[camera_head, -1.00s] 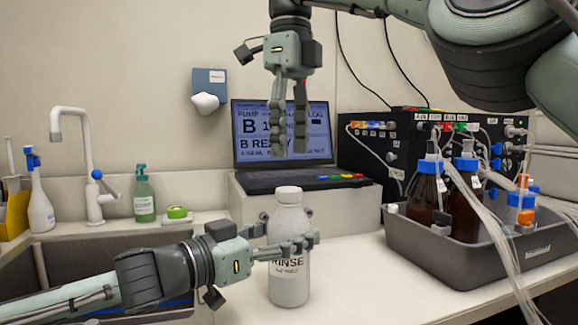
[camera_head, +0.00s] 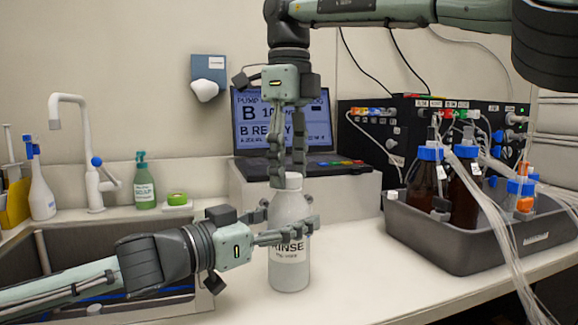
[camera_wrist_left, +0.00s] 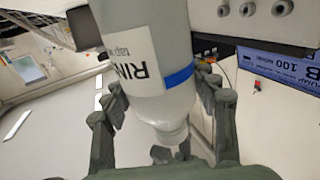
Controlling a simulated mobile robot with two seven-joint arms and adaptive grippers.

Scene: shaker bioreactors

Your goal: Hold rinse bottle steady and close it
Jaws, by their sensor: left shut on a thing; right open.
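The rinse bottle (camera_head: 289,268) is white, labelled RINSE, and stands upright on the counter. Its white top (camera_head: 294,180) shows above my left gripper. My left gripper (camera_head: 308,228) comes in from the left and is shut around the upper body of the bottle. In the left wrist view the bottle (camera_wrist_left: 150,60) lies between the fingers, with its blue band and narrow neck end visible. My right gripper (camera_head: 288,178) points down from above, open, with its fingertips at the bottle's top, one on each side. Whether they touch it I cannot tell.
A laptop (camera_head: 283,130) stands on a raised block behind the bottle. A grey tray (camera_head: 480,247) with brown blue-capped bottles and tubing is at right. The sink (camera_head: 85,240) is at left, with a green soap bottle (camera_head: 144,188) behind it. Counter right of the bottle is clear.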

